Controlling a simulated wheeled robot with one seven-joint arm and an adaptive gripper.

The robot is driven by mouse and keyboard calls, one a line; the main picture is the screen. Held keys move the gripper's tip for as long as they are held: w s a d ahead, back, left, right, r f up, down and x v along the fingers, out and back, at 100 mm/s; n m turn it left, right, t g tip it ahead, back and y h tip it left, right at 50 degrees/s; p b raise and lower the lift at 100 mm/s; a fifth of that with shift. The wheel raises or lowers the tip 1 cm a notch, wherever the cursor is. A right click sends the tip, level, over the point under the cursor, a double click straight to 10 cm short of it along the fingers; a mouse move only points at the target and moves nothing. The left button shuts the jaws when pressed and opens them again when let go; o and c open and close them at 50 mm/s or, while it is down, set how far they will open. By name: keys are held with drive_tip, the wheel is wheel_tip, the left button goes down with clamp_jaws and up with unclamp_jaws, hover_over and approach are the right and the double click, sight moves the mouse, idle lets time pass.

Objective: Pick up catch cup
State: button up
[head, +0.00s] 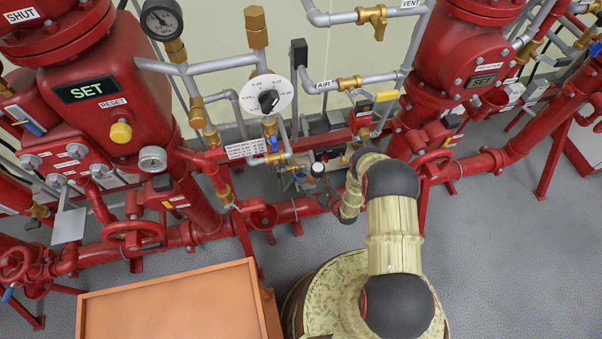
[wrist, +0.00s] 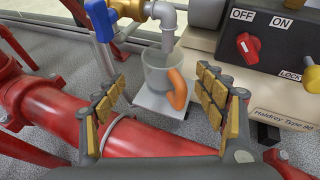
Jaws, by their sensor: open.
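The catch cup (wrist: 157,68) is a clear grey cup with an orange handle (wrist: 177,90) on its near right side. In the wrist view it stands upright on a small pale plate (wrist: 150,104), beneath a grey pipe outlet. My gripper (wrist: 163,84) is open and empty, with its padded fingers on either side of the cup in the picture. The cup appears beyond the fingertips, and I see no contact. In the head view I cannot make out the cup or the fingers clearly among the pipes.
A blue valve handle (wrist: 100,20) and brass valve sit above left of the cup. A panel with a red OFF/ON knob (wrist: 247,47) is at right.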

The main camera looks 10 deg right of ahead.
drive_tip(key=b, duration=0.4)
hover_over(303, 174)
drive_tip(key=s+a, duration=0.1)
drive_tip(key=s, duration=0.2)
drive_tip(key=shift+s+f, duration=0.1)
drive_tip(key=shift+f, duration=1.4)
drive_tip(key=shift+r, duration=0.1)
drive_tip(key=c, duration=0.3)
drive_tip(key=c, duration=1.1)
